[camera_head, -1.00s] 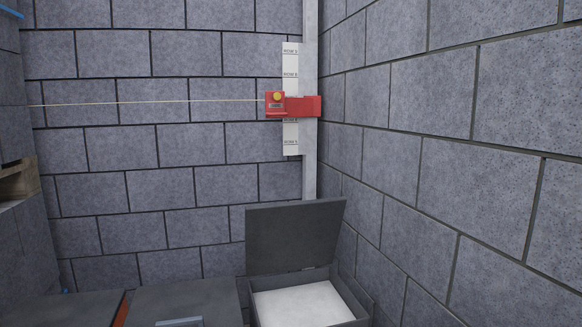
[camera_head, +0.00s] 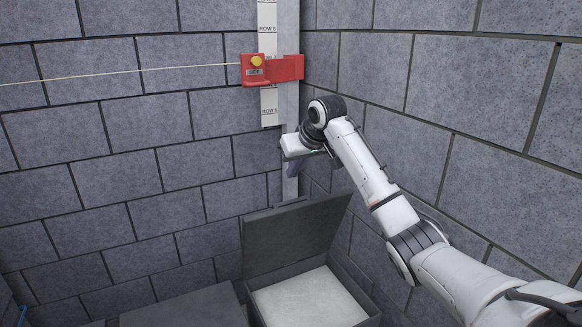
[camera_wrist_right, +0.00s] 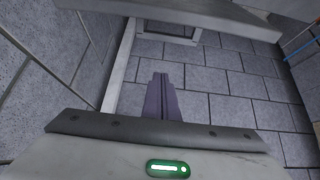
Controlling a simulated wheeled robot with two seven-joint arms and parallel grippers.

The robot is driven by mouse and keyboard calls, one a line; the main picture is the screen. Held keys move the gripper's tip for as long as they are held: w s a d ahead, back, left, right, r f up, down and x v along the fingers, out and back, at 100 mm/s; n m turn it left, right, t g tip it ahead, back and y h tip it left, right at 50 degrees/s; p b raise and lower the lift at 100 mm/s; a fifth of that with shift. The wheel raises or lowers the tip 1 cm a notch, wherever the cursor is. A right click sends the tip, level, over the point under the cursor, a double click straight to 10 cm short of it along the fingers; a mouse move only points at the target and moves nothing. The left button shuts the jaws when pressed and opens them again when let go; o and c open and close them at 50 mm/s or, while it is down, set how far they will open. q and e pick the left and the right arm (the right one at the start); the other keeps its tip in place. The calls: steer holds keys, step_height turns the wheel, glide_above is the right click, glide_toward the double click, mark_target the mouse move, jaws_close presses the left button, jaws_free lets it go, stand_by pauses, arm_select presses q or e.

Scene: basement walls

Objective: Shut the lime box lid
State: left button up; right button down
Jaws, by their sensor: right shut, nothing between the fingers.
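The lime box (camera_head: 354,277) is a dark grey bin in the corner at the bottom of the head view, with white lime (camera_head: 310,298) inside. Its dark grey lid (camera_head: 290,240) stands open, tilted up at the back of the box. My right gripper (camera_head: 292,171) is above the lid's upper edge, near the wall post, and appears apart from the lid. Its purple-grey fingers also show in the right wrist view (camera_wrist_right: 160,97), shut together and empty. A pale slab crosses the top of that view; I cannot tell whether it is the lid. My left gripper is not seen.
Block walls (camera_head: 110,190) meet in the corner behind the box. A pale post (camera_head: 289,105) stands there with a red line holder (camera_head: 272,69) and a taut string. Another dark lid or flat top (camera_head: 190,308) lies left of the lime box.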

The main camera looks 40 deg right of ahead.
mark_target(293, 200)
steer(key=shift+w+f+p, duration=0.15)
steer(key=shift+f+p, duration=0.2)
steer(key=shift+f, duration=1.35)
steer(key=shift+w+f+p, duration=0.1)
steer(key=shift+f+p, duration=0.2)
steer(key=shift+f, duration=1.35)
